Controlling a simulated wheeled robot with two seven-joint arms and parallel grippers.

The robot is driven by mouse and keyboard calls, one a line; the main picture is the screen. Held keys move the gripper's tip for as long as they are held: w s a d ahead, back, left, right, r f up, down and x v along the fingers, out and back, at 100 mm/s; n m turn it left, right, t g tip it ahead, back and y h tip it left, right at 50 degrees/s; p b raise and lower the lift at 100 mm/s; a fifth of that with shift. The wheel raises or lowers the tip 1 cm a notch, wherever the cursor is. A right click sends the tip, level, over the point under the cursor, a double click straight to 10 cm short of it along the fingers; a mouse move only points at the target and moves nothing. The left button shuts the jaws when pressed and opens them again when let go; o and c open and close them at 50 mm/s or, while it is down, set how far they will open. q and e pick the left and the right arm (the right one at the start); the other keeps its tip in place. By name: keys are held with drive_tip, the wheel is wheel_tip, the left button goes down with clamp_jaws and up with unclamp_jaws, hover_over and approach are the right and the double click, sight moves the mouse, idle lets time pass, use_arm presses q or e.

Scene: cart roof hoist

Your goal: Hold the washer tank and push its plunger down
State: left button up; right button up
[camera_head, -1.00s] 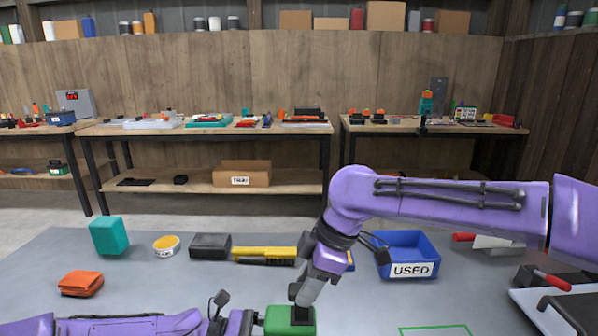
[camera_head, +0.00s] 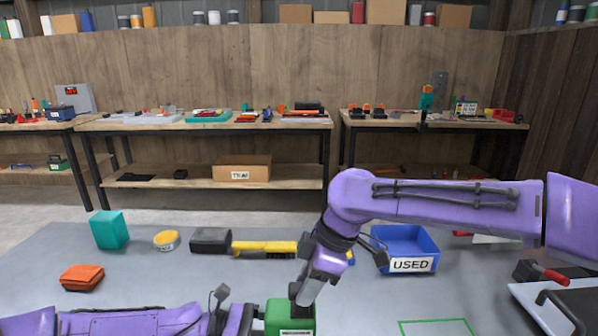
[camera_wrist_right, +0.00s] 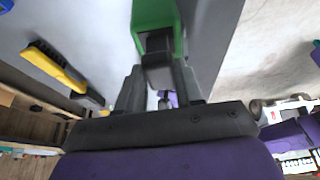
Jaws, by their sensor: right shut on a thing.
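The green washer tank (camera_head: 278,314) stands at the bottom middle of the head view, with a pale label low on its front and its lower part cut off by the frame edge. My right gripper (camera_head: 301,296) comes down on its top. In the right wrist view its fingers (camera_wrist_right: 158,85) are shut on the dark plunger (camera_wrist_right: 156,45), close against the green tank (camera_wrist_right: 152,12). My left gripper (camera_head: 255,318) reaches the tank's left side; its fingertips are mostly hidden, and I cannot tell whether it grips.
On the grey table are an orange wallet-like item (camera_head: 82,278), a teal block (camera_head: 109,231), a yellow round tin (camera_head: 167,240), a yellow-and-black brush (camera_head: 265,248) and a blue USED bin (camera_head: 409,265). A green outline (camera_head: 436,322) marks bare table to the right.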

drive_tip(key=shift+f, duration=0.9)
idle(0.4)
drive_tip(key=o, duration=1.1)
drive_tip(key=shift+r, duration=0.1)
drive_tip(key=shift+v, duration=3)
